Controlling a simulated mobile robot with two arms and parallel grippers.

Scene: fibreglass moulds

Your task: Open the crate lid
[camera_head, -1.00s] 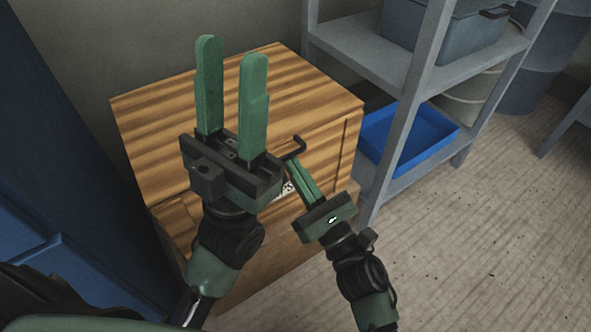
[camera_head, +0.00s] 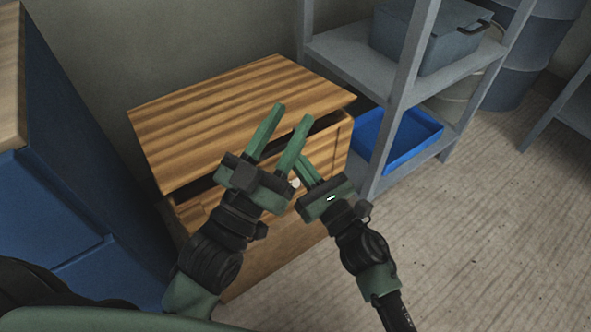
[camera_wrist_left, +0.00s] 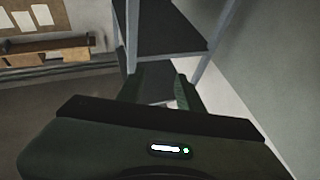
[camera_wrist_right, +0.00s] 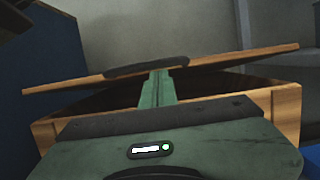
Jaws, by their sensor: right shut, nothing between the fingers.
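The wooden crate (camera_head: 262,252) stands by the wall in the head view. Its striped lid (camera_head: 215,120) is tilted up at the front, with a dark gap above the crate walls. In the right wrist view the lid (camera_wrist_right: 230,60) shows its raised edge with a black handle (camera_wrist_right: 147,67). My right gripper (camera_head: 305,163) is shut and empty; its fingertips (camera_wrist_right: 158,78) are at the raised edge, just below the handle, and contact is unclear. My left gripper (camera_head: 291,113) is open and empty, in front of the lid, hiding the handle in the head view.
A blue cabinet (camera_head: 60,215) is close on the left. A grey shelf unit (camera_head: 350,50) on the right holds a blue tray (camera_head: 408,138) and a grey bin (camera_head: 430,40). The floor at the right front is clear.

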